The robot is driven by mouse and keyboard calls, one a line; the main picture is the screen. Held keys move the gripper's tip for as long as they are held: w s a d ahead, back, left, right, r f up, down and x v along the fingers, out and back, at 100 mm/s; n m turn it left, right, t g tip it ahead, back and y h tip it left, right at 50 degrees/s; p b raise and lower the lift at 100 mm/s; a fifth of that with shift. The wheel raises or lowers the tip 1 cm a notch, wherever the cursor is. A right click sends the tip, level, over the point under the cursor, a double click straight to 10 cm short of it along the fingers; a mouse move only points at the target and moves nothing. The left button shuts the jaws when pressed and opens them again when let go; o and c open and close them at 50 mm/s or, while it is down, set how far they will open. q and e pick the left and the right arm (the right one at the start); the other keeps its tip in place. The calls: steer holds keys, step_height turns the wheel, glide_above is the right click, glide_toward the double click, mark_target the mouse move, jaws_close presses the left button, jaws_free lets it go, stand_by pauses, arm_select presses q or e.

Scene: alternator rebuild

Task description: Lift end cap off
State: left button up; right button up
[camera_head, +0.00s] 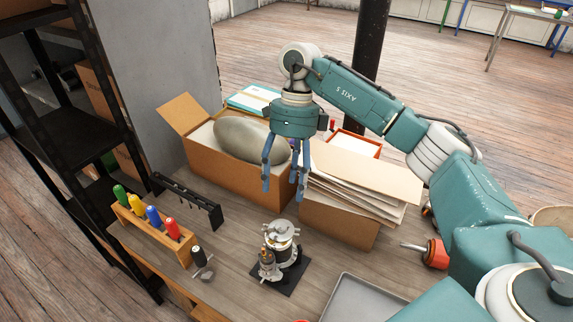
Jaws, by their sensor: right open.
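The alternator (268,266) stands on a black base plate (293,279) on the wooden workbench. Its silvery end cap (281,231) is on top. My right gripper (281,196) hangs above and slightly behind the alternator, fingers pointing down. Its fingers are spread and nothing is between them. The gripper is apart from the end cap. My left gripper is not in view.
Behind the gripper stand an open cardboard box (222,172) with a grey rounded object and another box of folders (345,222). A screwdriver rack (150,231) and black holder (187,202) are at left. A grey tray (343,301) lies in front right.

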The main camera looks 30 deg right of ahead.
mark_target(283, 223)
steer(key=p+x, duration=0.1)
steer(key=x, duration=0.1)
steer(key=s+p+x, duration=0.1)
steer(key=x, duration=0.2)
steer(key=shift+a+f, duration=0.1)
steer(key=shift+a, duration=0.1)
steer(key=p+x, duration=0.1)
steer(key=x, duration=0.3)
steer(key=shift+w+f, duration=0.1)
steer(key=shift+f, duration=0.35)
steer(key=c, duration=0.7)
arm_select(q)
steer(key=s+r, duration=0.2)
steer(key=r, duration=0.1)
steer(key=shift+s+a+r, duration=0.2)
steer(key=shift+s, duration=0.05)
arm_select(e)
steer(key=c, duration=0.6)
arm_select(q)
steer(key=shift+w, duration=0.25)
arm_select(e)
steer(key=shift+r, duration=0.25)
jaws_close()
